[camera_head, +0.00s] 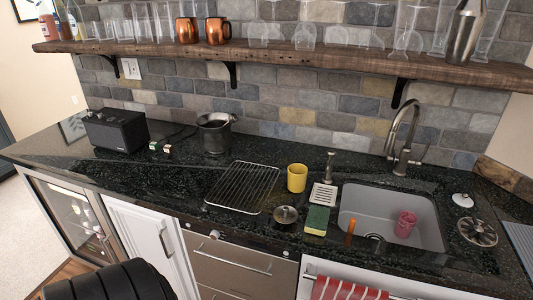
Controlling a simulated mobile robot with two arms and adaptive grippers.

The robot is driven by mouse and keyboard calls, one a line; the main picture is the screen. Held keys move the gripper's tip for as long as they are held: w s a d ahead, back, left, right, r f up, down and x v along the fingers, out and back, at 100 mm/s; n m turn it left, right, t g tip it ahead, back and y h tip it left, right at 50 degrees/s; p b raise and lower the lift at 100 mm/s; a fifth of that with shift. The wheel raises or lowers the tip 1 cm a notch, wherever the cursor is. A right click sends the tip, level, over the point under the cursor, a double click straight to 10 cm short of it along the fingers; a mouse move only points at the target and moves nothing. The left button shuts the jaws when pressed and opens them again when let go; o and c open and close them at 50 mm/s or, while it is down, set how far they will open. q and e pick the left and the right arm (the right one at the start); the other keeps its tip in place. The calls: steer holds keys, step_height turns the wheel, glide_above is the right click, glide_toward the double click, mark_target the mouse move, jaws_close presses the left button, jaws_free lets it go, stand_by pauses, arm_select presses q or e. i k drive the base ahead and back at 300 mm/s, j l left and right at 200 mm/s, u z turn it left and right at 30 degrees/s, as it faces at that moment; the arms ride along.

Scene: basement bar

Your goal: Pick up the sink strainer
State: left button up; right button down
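A small round metal piece with a central knob (285,214) lies on the dark counter, left of the green and yellow sponge; it looks like a sink strainer. A larger round slotted metal disc (477,231) lies on the counter right of the sink. A small white round piece with a knob (462,200) lies just behind that disc. I cannot tell for sure which of these is the strainer. Neither of my grippers is in view; only a black ribbed part of my own body shows at the bottom left.
The sink (353,203) holds a pink cup (405,224) and an orange item (350,232). Near the knobbed piece are a sponge (317,220), a yellow cup (297,177), a white slotted dish (323,196) and a wire rack (243,187). The faucet (404,140) rises behind the sink.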

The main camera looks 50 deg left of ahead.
mark_target(284, 214)
steer(key=u, duration=1.35)
